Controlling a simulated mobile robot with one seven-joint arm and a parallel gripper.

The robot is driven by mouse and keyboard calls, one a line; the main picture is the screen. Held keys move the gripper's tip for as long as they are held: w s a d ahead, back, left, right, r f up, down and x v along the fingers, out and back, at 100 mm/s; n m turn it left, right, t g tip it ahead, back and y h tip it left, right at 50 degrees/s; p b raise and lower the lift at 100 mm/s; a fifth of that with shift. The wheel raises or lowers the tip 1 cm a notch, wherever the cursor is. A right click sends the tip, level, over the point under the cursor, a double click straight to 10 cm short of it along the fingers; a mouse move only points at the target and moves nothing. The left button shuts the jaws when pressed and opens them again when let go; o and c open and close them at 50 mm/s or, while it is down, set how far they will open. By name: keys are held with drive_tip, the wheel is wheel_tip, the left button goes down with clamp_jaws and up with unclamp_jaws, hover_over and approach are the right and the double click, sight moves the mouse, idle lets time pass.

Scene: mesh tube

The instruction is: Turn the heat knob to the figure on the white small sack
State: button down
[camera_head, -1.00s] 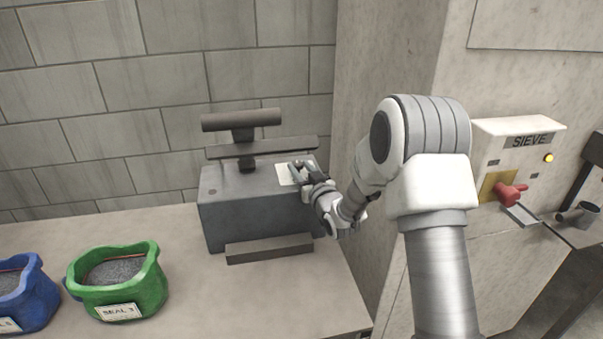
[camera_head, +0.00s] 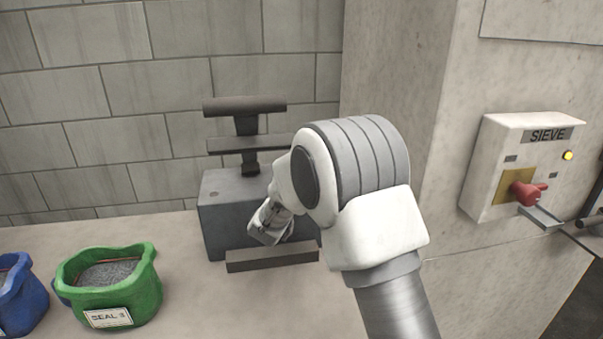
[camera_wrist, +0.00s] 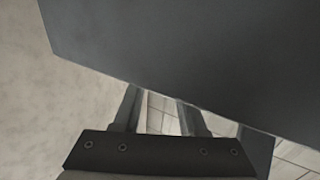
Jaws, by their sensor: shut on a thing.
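The dark grey sealing machine (camera_head: 222,215) stands on the table against the block wall. My arm covers its right part, including the white plate with the heat knob, so the knob and its setting are hidden. My gripper is hidden behind my arm in the head view. In the wrist view my gripper (camera_wrist: 160,108) has its two fingers a little apart, with the tips hidden behind a dark grey surface that looks like the machine. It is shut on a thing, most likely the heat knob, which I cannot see. No white small sack is in view.
A green sack (camera_head: 137,297) labelled SEAL 3 and a blue sack (camera_head: 28,305) stand on the table (camera_head: 200,310) at left. A SIEVE box (camera_head: 487,150) with a red handle (camera_head: 525,192) is on the right wall. A dark bar (camera_head: 270,258) lies before the machine.

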drive_tip(key=shift+a+r+m+g+h+p, duration=0.1)
drive_tip(key=shift+a+m+g+h+p, duration=0.2)
drive_tip(key=shift+m+h, duration=0.45)
drive_tip(key=shift+w+h, duration=0.1)
drive_tip(key=shift+h, duration=0.55)
drive_tip(key=shift+d, duration=0.1)
drive_tip(key=shift+c, duration=2.3)
unclamp_jaws()
drive_tip(key=p+v, duration=0.1)
drive_tip(key=v, duration=1.6)
drive_tip(key=shift+s+r, duration=0.2)
